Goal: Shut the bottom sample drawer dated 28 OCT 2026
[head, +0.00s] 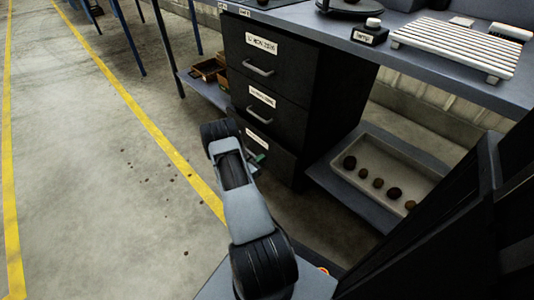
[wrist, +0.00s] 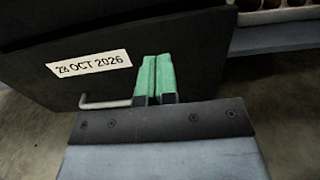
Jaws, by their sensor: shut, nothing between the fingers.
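The bottom drawer (head: 282,163) is the lowest of three dark drawers in a cabinet under the bench. My arm hides much of its front in the head view. In the wrist view, its dark front (wrist: 40,88) carries a white label (wrist: 92,67) reading 28 OCT 2026. A grey bar handle (wrist: 105,103) sits below the label. My gripper (wrist: 154,80) has green fingers, pressed together and empty, before the front at the handle's right end. Its green tips also show in the head view (head: 259,157). I cannot tell whether they touch the drawer, or how far out it stands.
The middle drawer (head: 266,112) and top drawer (head: 285,75) look closed. A pale tray (head: 338,173) with several potatoes lies on a low shelf right of the cabinet. Blue bench legs (head: 160,45) stand at left. Open concrete floor (head: 95,190) with yellow lines lies left.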

